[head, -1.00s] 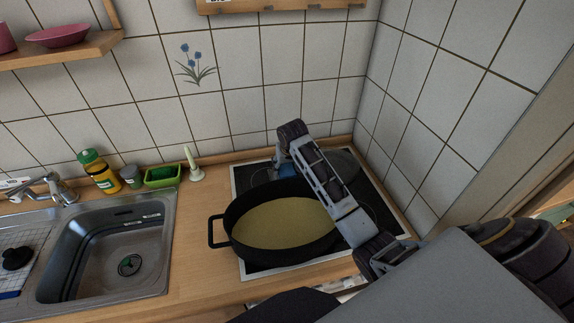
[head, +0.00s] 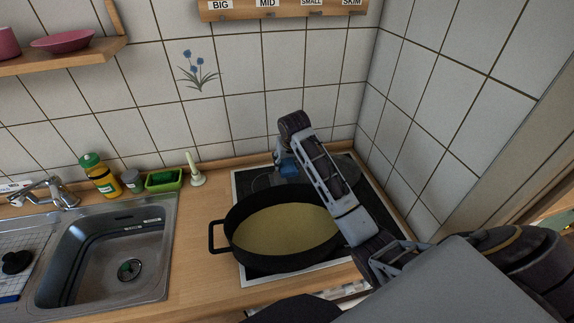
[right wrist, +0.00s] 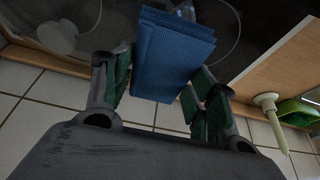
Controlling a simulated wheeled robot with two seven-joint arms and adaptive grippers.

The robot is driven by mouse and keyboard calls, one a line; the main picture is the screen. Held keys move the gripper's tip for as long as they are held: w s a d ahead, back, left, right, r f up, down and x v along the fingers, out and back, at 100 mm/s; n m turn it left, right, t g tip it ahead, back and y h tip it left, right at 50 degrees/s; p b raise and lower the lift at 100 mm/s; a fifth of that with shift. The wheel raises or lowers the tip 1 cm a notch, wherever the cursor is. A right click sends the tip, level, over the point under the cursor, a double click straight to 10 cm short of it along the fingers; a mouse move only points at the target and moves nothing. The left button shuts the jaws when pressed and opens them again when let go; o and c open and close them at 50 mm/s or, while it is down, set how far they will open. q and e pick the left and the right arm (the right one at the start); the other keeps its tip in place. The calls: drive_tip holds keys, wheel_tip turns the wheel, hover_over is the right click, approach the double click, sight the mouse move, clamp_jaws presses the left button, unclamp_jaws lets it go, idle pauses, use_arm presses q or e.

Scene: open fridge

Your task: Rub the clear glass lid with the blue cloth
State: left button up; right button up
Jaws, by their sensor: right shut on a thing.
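The blue cloth (right wrist: 172,55) is folded and hangs between the fingers of my right gripper (right wrist: 160,85), which is shut on it. In the head view the right gripper (head: 286,160) is at the back of the hob, behind the pot, and a bit of blue shows there. My left gripper is not in view.
A black pot (head: 240,225) with yellowish contents stands at the front of the hob (head: 247,269). A sink (head: 90,265) is on the left. A yellow bottle (head: 101,178), a green tray (head: 163,180) and a pale upright brush-like thing (head: 195,172) line the back wall.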

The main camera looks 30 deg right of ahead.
drive_tip(key=shift+r, duration=0.65)
drive_tip(key=shift+r, duration=1.5)
